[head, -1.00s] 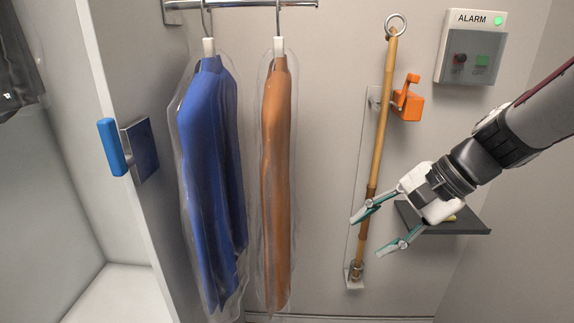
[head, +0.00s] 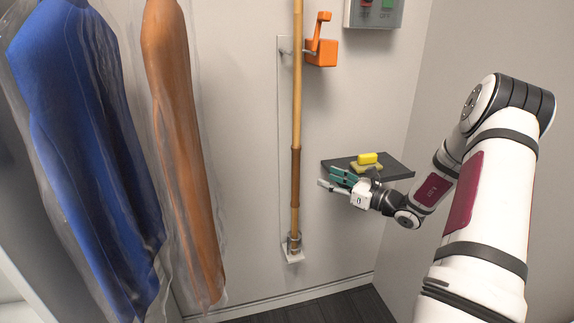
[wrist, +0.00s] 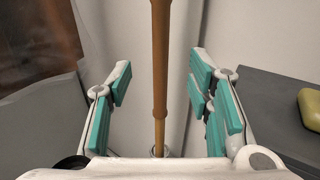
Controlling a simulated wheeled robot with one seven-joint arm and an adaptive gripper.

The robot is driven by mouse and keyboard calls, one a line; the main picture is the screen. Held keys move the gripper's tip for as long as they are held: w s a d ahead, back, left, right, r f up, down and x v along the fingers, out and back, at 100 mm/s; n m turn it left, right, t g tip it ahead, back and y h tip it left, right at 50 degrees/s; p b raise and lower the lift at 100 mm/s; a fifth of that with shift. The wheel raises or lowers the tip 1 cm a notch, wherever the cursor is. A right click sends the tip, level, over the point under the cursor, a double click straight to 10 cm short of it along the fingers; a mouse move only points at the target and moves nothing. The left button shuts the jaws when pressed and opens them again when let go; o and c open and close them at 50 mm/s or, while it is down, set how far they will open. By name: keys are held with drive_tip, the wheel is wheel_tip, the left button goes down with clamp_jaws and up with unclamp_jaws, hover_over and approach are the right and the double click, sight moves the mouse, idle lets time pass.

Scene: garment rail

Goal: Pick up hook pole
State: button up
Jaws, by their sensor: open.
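The hook pole (head: 297,110) is a long tan rod with a darker brown grip section. It stands upright against the wall, its foot in a small metal holder (head: 292,248); its top is out of frame. In the wrist view the pole (wrist: 159,70) runs upright between the finger pads, further ahead of them. My gripper (head: 332,179) is open and empty, to the right of the pole at the height of its brown grip. The wrist view shows its teal-padded fingers (wrist: 160,100) spread on both sides, apart from the pole.
A dark shelf (head: 396,170) holds a yellow block (head: 367,158) and another yellowish piece just right of my gripper. An orange latch box (head: 321,52) is on the wall beside the pole. Bagged blue (head: 90,150) and brown (head: 180,140) garments hang left.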

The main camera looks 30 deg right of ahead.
sight(299, 166)
drive_tip(key=b+x, duration=0.1)
drive_tip(key=x, duration=1.2)
drive_tip(key=shift+w, duration=0.35)
clamp_jaws()
